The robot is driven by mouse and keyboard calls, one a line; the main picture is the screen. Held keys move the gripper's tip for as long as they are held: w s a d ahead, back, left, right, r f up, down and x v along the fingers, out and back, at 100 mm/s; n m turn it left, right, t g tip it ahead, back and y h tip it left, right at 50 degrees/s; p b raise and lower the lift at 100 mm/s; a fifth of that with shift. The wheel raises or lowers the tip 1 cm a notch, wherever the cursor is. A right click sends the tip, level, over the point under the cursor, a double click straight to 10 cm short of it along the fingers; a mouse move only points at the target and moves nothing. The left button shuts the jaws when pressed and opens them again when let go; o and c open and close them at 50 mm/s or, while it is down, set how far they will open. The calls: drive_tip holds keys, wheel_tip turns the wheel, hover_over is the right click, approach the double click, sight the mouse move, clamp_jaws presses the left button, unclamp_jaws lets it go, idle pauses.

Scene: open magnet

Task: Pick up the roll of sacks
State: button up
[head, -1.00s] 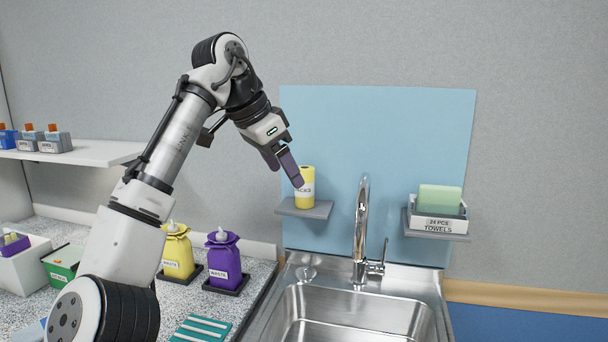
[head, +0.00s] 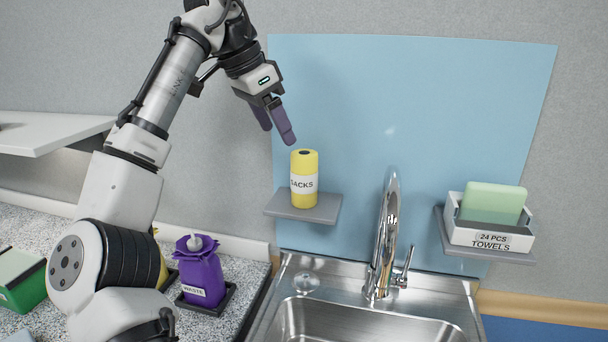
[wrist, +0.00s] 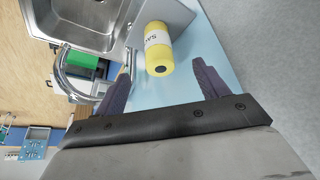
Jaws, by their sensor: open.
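The roll of sacks (head: 304,170) is a yellow upright cylinder with a white label, standing on a small grey shelf (head: 290,209) on the blue panel. My gripper (head: 278,138) is above it and a little to its left, its purple fingers apart and empty, pointing down and to the right. In the wrist view the roll (wrist: 158,50) lies ahead of the two open fingers (wrist: 161,78), its dark core hole facing the camera. The fingers do not appear to touch it.
A chrome faucet (head: 386,235) rises right of the shelf, above a steel sink (head: 300,322). A towel box (head: 475,236) with a green block sits on a second shelf at right. A purple waste bag (head: 202,275) stands on the counter at lower left.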

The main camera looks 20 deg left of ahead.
sight(305, 172)
drive_tip(key=shift+d+r+p+x, duration=0.1)
drive_tip(key=shift+d+p+x, duration=0.05)
drive_tip(key=shift+x, duration=1.95)
drive_tip(key=shift+d+r+p+x, duration=0.1)
drive_tip(key=shift+d+p+x, duration=0.1)
drive_tip(key=shift+x, duration=1.85)
drive_tip(key=shift+d+p+x, duration=0.1)
drive_tip(key=shift+d+x, duration=0.05)
drive_tip(key=shift+x, duration=1.95)
drive_tip(key=shift+w, duration=0.15)
drive_tip(key=c, duration=1.1)
drive_tip(key=shift+c, duration=0.2)
drive_tip(key=shift+r, duration=0.15)
